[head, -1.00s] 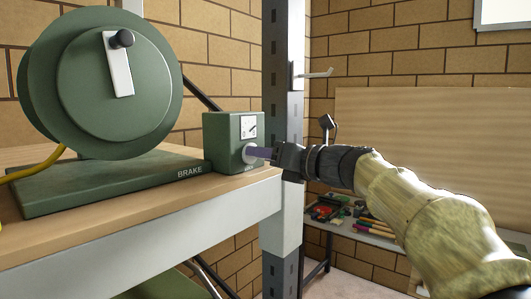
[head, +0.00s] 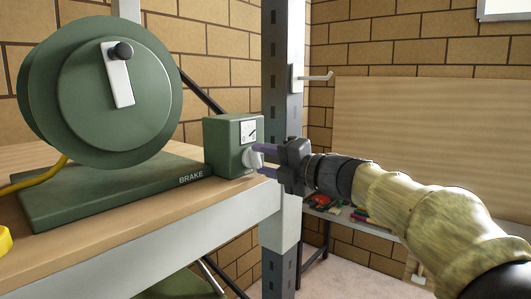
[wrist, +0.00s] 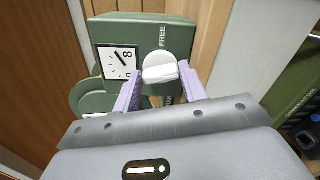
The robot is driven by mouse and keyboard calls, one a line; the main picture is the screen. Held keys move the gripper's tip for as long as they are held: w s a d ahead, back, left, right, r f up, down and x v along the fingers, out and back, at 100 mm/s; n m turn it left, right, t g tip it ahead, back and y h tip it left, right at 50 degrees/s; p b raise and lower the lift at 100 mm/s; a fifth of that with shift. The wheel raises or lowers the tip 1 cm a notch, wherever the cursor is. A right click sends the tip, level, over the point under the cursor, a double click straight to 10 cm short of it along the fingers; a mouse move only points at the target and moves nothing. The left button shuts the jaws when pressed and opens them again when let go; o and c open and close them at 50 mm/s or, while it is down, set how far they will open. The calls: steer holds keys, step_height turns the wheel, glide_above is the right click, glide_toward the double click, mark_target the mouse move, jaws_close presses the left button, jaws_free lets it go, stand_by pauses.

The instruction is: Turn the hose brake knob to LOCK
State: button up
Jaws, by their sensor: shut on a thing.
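The white brake knob (head: 251,159) sits on the front of a green brake box (head: 222,150) beside the hose reel (head: 118,92). My gripper (head: 257,157) is shut on the knob, with one purple finger above the other in the head view. In the wrist view the knob (wrist: 160,68) shows between the two fingers, its raised grip bar lying nearly crosswise. The word FREE (wrist: 162,37) stands on the box above the knob there. Another label below the knob is mostly hidden, and I cannot read it.
A small dial (head: 248,131) is on the box above the knob. The green base plate marked BRAKE (head: 120,190) rests on a wooden shelf (head: 110,232). A grey upright post (head: 283,70) stands close behind my gripper. A low bench (head: 345,215) with several items is at the back.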

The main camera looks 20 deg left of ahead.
steer(key=m+p, duration=0.1)
steer(key=m, duration=0.2)
steer(key=shift+f+p, duration=0.1)
steer(key=shift+p, duration=0.25)
steer(key=shift+f+m, duration=0.1)
steer(key=shift+m, duration=0.2)
steer(key=o, duration=0.9)
steer(key=shift+d, duration=0.1)
steer(key=shift+o, duration=0.4)
steer(key=shift+w, duration=0.1)
steer(key=shift+f, duration=0.1)
